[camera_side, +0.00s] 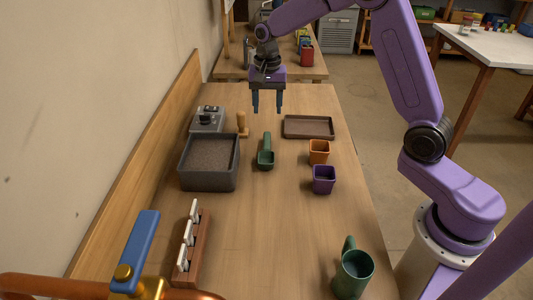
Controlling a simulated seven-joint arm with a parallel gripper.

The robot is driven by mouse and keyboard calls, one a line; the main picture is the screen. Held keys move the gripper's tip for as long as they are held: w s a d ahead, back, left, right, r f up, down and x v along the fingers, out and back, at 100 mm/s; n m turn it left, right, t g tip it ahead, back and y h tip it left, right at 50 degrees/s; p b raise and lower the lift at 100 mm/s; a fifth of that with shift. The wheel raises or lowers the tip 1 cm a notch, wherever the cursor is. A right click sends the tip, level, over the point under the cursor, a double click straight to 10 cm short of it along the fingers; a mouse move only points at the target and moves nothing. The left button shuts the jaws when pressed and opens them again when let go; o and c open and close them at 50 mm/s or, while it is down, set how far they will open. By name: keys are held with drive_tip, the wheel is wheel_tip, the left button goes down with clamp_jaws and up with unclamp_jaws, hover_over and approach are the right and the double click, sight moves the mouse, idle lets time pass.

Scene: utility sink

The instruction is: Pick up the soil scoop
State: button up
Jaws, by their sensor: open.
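The soil scoop (265,157) is dark green and lies on the wooden table near its middle. Its handle points to the far end of the table and its cup faces the near end. My gripper (267,108) hangs above the table, beyond the scoop in the picture and apart from it. Its two dark fingers point down, spread apart, with nothing between them.
A grey soil bin (184,184) stands left of the scoop, with a wooden tool (242,125) behind. A brown tray (308,119), orange pot (319,158) and purple pot (323,187) stand right. A labelled rack (205,245) and green watering can (352,281) are nearer.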

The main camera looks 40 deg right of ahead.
hover_over(267, 144)
wheel_tip(267, 144, down, 9)
drive_tip(key=shift+w+d+r, duration=0.1)
drive_tip(key=shift+d, duration=0.05)
drive_tip(key=shift+a+f, duration=0.15)
drive_tip(key=shift+f, duration=1.2)
drive_tip(key=shift+a+f, duration=0.1)
drive_tip(key=shift+f, duration=1.25)
clamp_jaws()
drive_tip(key=shift+r, duration=0.1)
